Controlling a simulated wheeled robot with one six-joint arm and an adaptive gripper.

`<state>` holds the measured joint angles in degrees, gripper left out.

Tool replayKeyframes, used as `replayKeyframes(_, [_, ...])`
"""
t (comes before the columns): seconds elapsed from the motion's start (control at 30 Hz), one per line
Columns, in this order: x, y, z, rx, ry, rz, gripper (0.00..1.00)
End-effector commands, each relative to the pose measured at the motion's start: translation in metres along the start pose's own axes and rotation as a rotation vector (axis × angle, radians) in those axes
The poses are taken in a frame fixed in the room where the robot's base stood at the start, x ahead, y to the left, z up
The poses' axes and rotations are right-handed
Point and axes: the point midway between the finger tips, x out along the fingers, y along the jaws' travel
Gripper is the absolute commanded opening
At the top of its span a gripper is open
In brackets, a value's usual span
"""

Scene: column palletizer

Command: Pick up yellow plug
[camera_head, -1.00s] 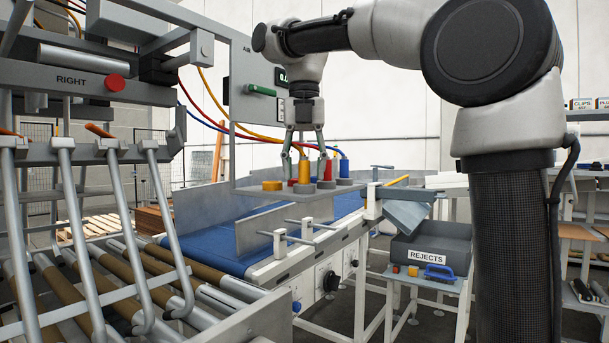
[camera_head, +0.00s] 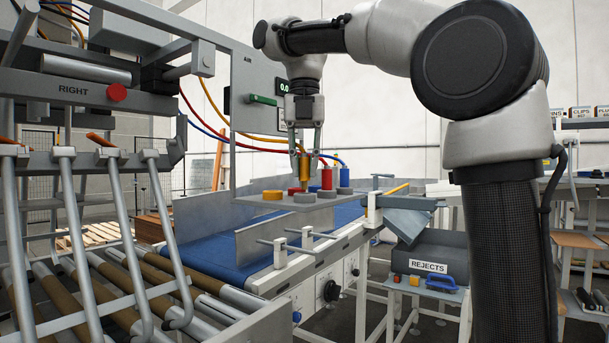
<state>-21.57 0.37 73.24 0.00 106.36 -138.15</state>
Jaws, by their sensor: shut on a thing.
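The yellow plug (camera_head: 307,172) is a slim upright cylinder over a grey plate (camera_head: 246,196). My gripper (camera_head: 304,153) points straight down and is shut on the upper part of the plug. The plug's lower end is close to a grey disc (camera_head: 304,196) on the plate; I cannot tell whether it touches. A red plug (camera_head: 326,178) and a blue plug (camera_head: 345,177) stand just right of it. A low yellow round piece (camera_head: 272,195) and a red one (camera_head: 295,190), partly hidden, are on the plate.
Yellow, red and blue hoses (camera_head: 212,128) hang behind the plate. A panel marked AIR (camera_head: 255,98) stands behind my gripper. A blue conveyor (camera_head: 235,258) runs below. A rejects bin (camera_head: 430,260) stands at right; a roller line with metal bars (camera_head: 75,210) fills the left.

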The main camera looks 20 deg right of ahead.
Motion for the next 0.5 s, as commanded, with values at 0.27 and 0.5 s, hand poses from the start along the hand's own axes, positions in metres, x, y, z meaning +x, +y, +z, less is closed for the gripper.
replayKeyframes(0.27, [-0.011,-0.035,-0.024,0.002,-0.002,0.001,0.00])
replayKeyframes(0.5, [-0.010,-0.092,-0.062,0.003,-0.002,0.002,0.00])
